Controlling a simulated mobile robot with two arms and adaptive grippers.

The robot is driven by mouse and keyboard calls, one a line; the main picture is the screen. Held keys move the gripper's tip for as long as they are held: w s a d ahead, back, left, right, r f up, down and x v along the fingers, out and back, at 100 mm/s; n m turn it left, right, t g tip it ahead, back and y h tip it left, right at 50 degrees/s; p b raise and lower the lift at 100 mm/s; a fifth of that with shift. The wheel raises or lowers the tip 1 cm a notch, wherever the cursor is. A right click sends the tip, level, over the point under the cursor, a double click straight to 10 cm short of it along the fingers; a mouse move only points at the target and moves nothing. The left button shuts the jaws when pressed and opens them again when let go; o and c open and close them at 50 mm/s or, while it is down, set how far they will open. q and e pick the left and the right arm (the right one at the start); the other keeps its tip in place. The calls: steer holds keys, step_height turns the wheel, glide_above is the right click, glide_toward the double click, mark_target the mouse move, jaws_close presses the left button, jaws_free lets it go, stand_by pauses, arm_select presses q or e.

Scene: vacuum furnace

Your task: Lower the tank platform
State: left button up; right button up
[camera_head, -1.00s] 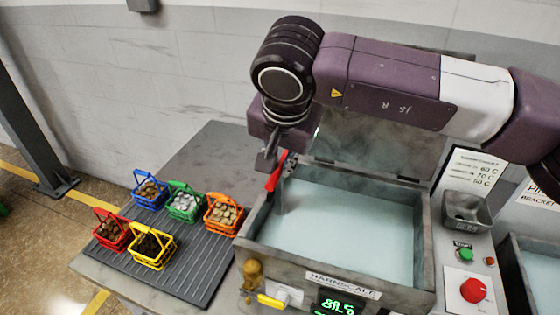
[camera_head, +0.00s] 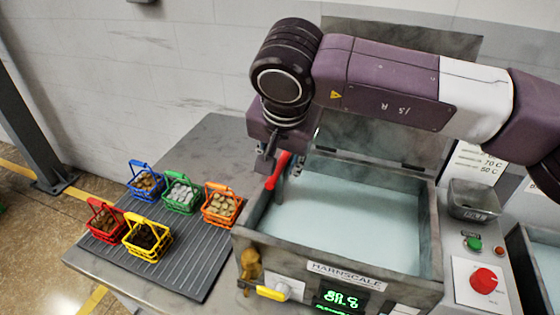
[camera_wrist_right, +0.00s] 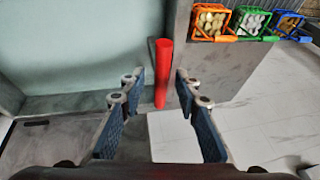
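The tank (camera_head: 440,235) is an open grey metal box holding pale bluish liquid, with a raised lid behind it. A red lever handle (camera_head: 278,170) slants at its left back corner. My right gripper (camera_head: 270,155) points down beside the handle in the head view, partly hidden by its own wrist. In the right wrist view the red handle (camera_wrist_right: 162,75) stands between the spread fingers of the right gripper (camera_wrist_right: 159,92), with gaps on both sides. No platform can be made out in the liquid. My left gripper is out of view.
Several small baskets, such as the orange basket (camera_head: 221,204) and the yellow basket (camera_head: 148,238), stand on a ribbed mat (camera_head: 200,265) left of the tank. A yellow handle (camera_head: 272,293) and green display (camera_head: 342,299) are on its front. A red knob (camera_head: 484,281) is at right.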

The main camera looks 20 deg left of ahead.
steer(key=shift+r, duration=0.1)
steer(key=v, duration=1.2)
